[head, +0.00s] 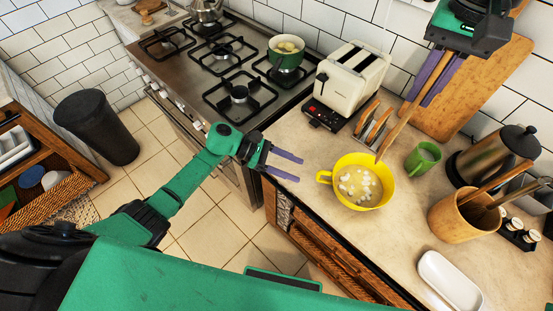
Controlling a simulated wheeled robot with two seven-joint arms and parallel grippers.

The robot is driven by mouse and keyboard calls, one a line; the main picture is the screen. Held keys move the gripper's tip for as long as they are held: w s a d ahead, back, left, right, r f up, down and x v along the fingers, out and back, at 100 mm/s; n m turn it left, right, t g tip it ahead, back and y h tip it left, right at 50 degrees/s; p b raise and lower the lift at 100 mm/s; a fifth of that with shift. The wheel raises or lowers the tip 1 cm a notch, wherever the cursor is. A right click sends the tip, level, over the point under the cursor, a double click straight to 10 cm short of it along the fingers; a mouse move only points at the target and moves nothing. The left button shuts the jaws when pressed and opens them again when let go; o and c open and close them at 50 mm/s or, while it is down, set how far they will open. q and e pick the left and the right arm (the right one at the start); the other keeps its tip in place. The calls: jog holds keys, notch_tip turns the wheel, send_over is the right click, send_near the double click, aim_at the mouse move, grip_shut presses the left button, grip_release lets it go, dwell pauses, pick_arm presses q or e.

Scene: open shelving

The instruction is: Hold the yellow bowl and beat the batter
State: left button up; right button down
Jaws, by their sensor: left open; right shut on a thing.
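The yellow bowl (386,191) stands upright on the counter near its front edge, with pale batter and white lumps inside. Its handle points left, toward my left gripper. My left gripper (286,164) is open and empty, left of the handle and apart from it. My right gripper (436,80), at the upper right, is shut on a wooden utensil (397,125). The utensil slants down to the left, and its lower end overlaps the bowl's far rim in the picture. I cannot tell whether it touches the bowl.
A toaster (349,78) and a toast rack (377,123) stand behind the bowl. A green mug (422,157), a kettle (493,157) and a utensil crock (461,214) stand to its right. A white dish (449,281) lies in front right. The stove (180,75) is left.

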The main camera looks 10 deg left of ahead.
pick_arm(q)
jog(key=x, duration=0.6)
jog(key=shift+d+f, duration=0.1)
grip_shut()
jog(key=shift+w, duration=0.1)
dwell(3.0)
